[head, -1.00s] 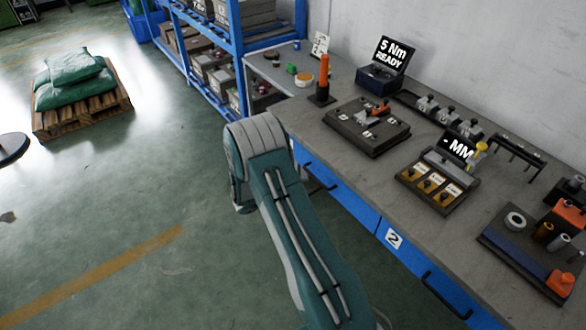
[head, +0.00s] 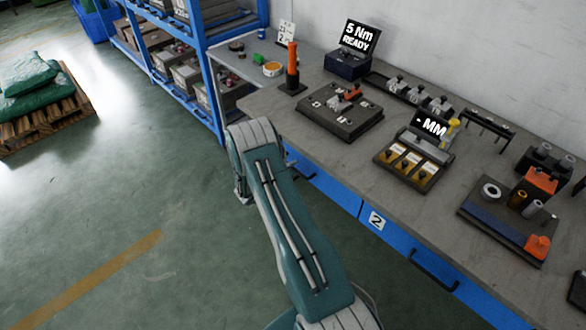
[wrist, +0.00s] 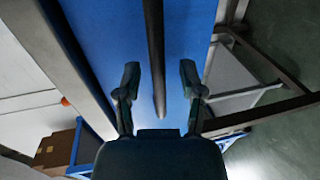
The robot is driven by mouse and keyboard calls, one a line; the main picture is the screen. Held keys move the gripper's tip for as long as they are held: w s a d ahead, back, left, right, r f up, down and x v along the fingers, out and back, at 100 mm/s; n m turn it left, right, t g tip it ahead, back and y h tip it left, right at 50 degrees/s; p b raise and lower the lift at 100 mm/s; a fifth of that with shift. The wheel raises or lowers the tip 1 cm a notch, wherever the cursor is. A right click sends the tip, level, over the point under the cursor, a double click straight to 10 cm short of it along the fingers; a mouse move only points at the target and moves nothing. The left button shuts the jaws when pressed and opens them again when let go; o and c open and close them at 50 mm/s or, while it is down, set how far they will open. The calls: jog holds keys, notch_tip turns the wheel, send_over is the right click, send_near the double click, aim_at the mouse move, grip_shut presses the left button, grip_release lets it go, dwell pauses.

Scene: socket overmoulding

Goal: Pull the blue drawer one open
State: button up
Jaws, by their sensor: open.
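The blue drawer front at the left end of the bench, left of the "2" label, shows in the head view (head: 335,194) and looks closed. Its dark handle (head: 301,174) is partly hidden by my arm. In the wrist view the blue drawer front (wrist: 105,35) fills the upper middle, and a dark handle bar (wrist: 155,40) runs down the picture. My gripper (wrist: 160,78) is open, with one finger on each side of the bar. I cannot see contact between the fingers and the bar. The gripper is hidden in the head view.
The drawer marked 2 (head: 400,250) has its own dark handle to the right. The grey benchtop (head: 350,160) above carries fixtures, displays and trays. A blue shelf rack (head: 210,70) stands beyond the bench's left end. The green floor to the left is clear up to a pallet (head: 45,120).

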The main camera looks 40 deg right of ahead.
jog(key=shift+d, duration=0.35)
grip_shut()
jog(key=shift+a+f, duration=0.1)
jog(key=f+v, duration=0.2)
jog(key=v, duration=1.1)
jog(key=a+f+v, duration=0.1)
jog(key=f+v, duration=0.2)
jog(key=v, duration=1)
jog(key=s+f+v, duration=0.1)
jog(key=f+v, duration=0.2)
jog(key=v, duration=1)
jog(key=shift+a+f, duration=0.15)
jog(key=shift+a, duration=0.55)
grip_release()
